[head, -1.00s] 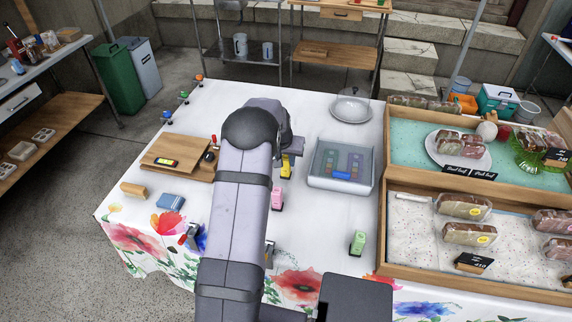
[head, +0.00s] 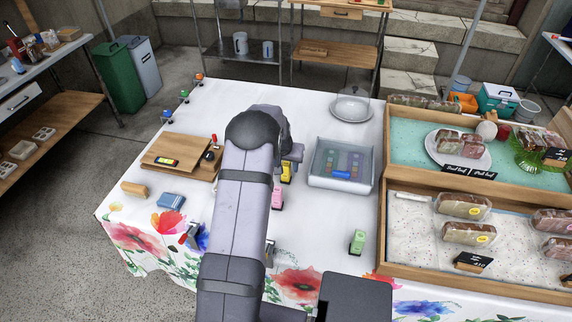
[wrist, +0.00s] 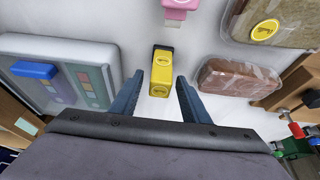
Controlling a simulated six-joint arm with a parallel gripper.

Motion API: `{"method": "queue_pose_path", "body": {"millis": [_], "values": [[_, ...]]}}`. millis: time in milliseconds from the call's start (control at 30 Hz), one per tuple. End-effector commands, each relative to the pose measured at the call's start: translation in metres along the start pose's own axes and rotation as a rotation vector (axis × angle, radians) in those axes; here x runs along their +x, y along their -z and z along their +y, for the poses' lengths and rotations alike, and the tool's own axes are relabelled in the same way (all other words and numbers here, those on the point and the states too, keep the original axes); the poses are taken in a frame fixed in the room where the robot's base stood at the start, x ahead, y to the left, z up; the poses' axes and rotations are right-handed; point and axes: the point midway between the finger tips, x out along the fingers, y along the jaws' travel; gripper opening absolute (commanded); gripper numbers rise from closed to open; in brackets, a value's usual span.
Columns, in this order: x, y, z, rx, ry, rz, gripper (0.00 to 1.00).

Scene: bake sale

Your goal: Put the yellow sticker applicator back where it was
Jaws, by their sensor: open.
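The yellow sticker applicator (head: 287,173) stands on the white tablecloth, just behind the pink applicator (head: 277,198) and left of the clear tray. In the wrist view the yellow applicator (wrist: 161,74) is between my two fingers, with a gap on each side. My gripper (wrist: 159,88) is open around it and holds nothing. In the head view my arm hides most of the gripper. The pink applicator (wrist: 178,9) also shows at the top of the wrist view. A green applicator (head: 357,242) stands further right, nearer the front.
The clear tray (head: 341,185) with coloured pieces is close to the gripper; it also shows in the wrist view (wrist: 105,52). A wrapped loaf (wrist: 225,77) lies on the other side. Wooden display crates (head: 384,215) fill the right. Cloth between tray and green applicator is clear.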

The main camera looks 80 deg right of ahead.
Motion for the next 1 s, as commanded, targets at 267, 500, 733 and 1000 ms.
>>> {"method": "queue_pose_path", "body": {"millis": [267, 500, 733, 1000], "values": [[-0.011, 0.002, 0.000, 0.000, 0.000, 0.002, 0.42], [-0.043, 0.003, 0.000, 0.000, 0.001, 0.004, 0.42], [-0.082, 0.002, 0.000, 0.000, 0.000, 0.004, 0.42], [-0.114, 0.001, 0.000, 0.000, 0.000, 0.001, 0.42]]}}
